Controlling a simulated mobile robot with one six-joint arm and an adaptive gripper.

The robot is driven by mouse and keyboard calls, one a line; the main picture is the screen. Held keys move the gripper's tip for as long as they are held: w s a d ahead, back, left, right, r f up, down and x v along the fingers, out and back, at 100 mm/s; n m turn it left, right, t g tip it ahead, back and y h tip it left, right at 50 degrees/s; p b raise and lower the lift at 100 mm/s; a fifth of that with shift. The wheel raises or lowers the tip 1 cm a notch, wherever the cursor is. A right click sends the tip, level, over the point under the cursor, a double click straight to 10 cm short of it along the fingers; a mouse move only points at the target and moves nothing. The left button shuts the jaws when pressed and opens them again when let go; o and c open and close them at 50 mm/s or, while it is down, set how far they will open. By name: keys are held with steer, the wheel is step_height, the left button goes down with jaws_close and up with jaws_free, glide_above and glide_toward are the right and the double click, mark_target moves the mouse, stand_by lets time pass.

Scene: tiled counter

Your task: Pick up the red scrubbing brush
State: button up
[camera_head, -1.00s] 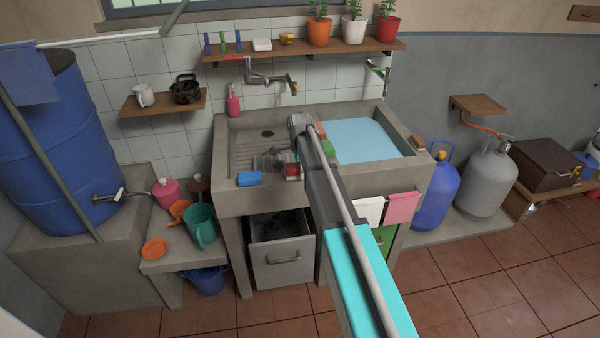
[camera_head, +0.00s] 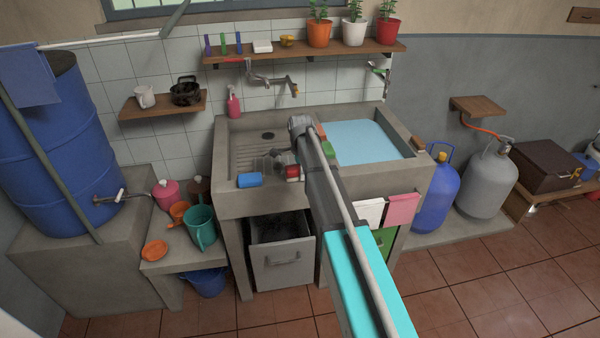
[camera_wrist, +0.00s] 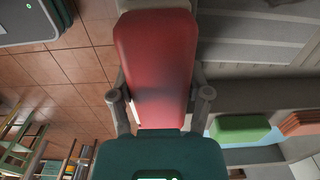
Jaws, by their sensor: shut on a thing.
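The red scrubbing brush (camera_head: 292,171) is at the front rim of the concrete sink, in the middle of the head view. It is partly covered by my arm. In the wrist view the red brush (camera_wrist: 155,62) fills the upper middle, with a pale part at its top edge. My gripper (camera_head: 279,158) is at the brush in the head view. In the wrist view my gripper (camera_wrist: 161,97) has one finger on each side of the red body and is shut on it. Whether the brush still touches the rim cannot be told.
A blue sponge (camera_head: 249,180) lies on the rim to the left. A green block (camera_head: 328,149) lies on the divider by the water basin (camera_head: 362,141). White (camera_head: 368,213) and pink (camera_head: 402,209) cloths hang at the front. A wall shelf (camera_head: 300,51) runs above.

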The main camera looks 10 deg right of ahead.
steer(key=shift+r, duration=0.2)
step_height(320, 180, up, 2)
steer(key=shift+p, duration=1.25)
steer(key=s+r+p, duration=1)
steer(key=s, duration=0.4)
steer(key=shift+r, duration=0.3)
steer(key=o, duration=0.5)
steer(key=c, duration=0.3)
steer(key=shift+c, duration=0.2)
